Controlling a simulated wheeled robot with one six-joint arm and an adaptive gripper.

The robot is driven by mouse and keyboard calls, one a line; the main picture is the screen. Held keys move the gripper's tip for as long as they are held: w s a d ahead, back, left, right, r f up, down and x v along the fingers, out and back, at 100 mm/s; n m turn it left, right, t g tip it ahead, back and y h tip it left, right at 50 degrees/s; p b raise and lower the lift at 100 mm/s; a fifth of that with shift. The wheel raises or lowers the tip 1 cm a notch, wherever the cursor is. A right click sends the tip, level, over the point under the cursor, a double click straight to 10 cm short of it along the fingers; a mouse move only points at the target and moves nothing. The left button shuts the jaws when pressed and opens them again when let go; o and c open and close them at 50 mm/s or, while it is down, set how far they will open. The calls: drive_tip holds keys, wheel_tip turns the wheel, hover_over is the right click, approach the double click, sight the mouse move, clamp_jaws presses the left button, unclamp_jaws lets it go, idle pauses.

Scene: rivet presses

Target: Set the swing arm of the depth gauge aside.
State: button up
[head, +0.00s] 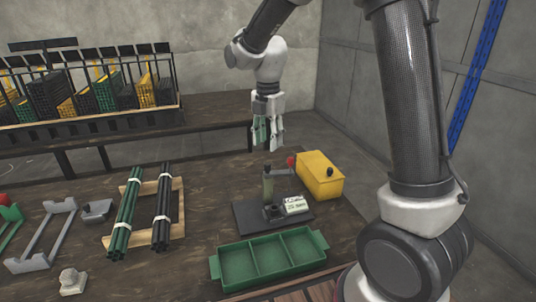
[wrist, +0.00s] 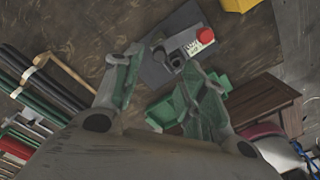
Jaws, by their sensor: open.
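The depth gauge stands on a dark base plate (head: 240,218) on the bench, with an upright post (head: 268,187). Its swing arm (head: 280,171) reaches from the post top toward the right and ends in a red knob (head: 291,161). In the wrist view the red knob (wrist: 205,35) shows beyond the fingers, with the grey plate (wrist: 153,72) below it. My gripper (head: 267,142) hangs above and behind the gauge, pointing down, open and empty, apart from the arm. Its green-padded fingers (wrist: 163,68) spread apart in the wrist view.
A white label block (head: 294,205) sits on the plate. A green three-compartment tray (head: 268,259) lies in front. Bundled rods (head: 125,215) lie on a wooden rack at left.

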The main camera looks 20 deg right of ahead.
wheel_tip(320, 180, up, 4)
idle(0.5)
drive_tip(key=s+d+r+m+t, duration=0.1)
drive_tip(key=s+d+r+m, duration=0.1)
drive_tip(key=s+d+m, duration=0.3)
drive_tip(key=s+d+r+m+t, duration=0.2)
drive_tip(key=s+d+m, duration=0.2)
drive_tip(key=s+m, duration=0.7)
drive_tip(key=s+d+r+m+t, duration=0.1)
drive_tip(key=s+d+r+m, duration=0.1)
drive_tip(key=s+d+m, duration=0.3)
drive_tip(key=s+m, duration=0.4)
drive_tip(key=s, duration=0.1)
drive_tip(key=shift+s+d+r, duration=0.3)
drive_tip(key=shift+d+r, duration=0.05)
drive_tip(key=shift+r, duration=0.05)
